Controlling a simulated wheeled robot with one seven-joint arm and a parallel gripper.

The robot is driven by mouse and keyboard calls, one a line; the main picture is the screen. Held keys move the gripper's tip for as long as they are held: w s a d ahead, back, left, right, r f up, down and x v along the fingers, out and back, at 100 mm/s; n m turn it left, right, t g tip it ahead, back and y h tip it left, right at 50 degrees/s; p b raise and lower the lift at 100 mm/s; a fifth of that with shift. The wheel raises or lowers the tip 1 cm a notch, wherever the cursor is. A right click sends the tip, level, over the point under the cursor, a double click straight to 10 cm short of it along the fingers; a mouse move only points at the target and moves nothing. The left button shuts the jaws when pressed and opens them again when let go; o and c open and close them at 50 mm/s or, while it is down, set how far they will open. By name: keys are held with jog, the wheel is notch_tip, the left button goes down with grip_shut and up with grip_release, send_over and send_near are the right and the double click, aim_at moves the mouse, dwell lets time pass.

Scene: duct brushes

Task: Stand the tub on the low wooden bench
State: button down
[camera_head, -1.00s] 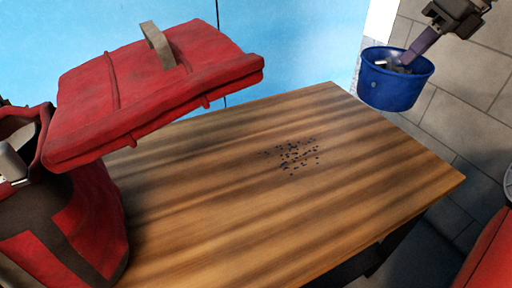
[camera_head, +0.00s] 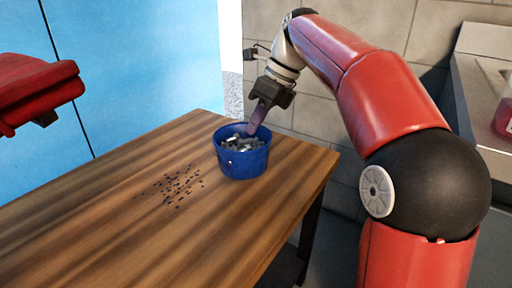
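The tub (camera_head: 242,163) is blue, round and upright, and holds several grey metal-looking pieces. It is over the far right part of the wooden bench (camera_head: 120,240); I cannot tell if its base touches the top. My gripper (camera_head: 253,127) comes down from above, its fingers at the tub's far rim. It looks shut on that rim, though the fingertips are partly hidden by the tub and its contents.
Small dark specks (camera_head: 175,187) lie scattered on the bench, left of the tub. A grey counter (camera_head: 482,110) with a reddish container (camera_head: 503,118) stands at the right. The near bench top is clear.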

jog(key=shift+f+b, duration=0.85)
jog(key=shift+f, duration=1.35)
jog(key=shift+f, duration=0.1)
jog(key=c, duration=1.6)
grip_release()
jog(key=p+v, duration=0.5)
jog(key=v, duration=0.7)
jog(key=n+t+h, duration=0.3)
jog(key=n, duration=0.7)
send_near(256, 140)
jog(key=s+d+f, duration=0.5)
jog(key=s, duration=0.1)
jog(key=s+d+f+n, duration=0.1)
jog(key=s+f+n, duration=0.3)
jog(key=s+d+f+n+t+h, duration=0.1)
jog(key=s+d+f+n, duration=0.1)
jog(key=s+f+n, duration=0.2)
jog(key=s+d+f+n+t+h, duration=0.1)
jog(key=s+d+f+n, duration=0.1)
jog(key=s+f+n, duration=0.3)
jog(key=shift+d+f+n, duration=0.1)
jog(key=shift+f+n, duration=0.2)
jog(key=shift+f, duration=0.25)
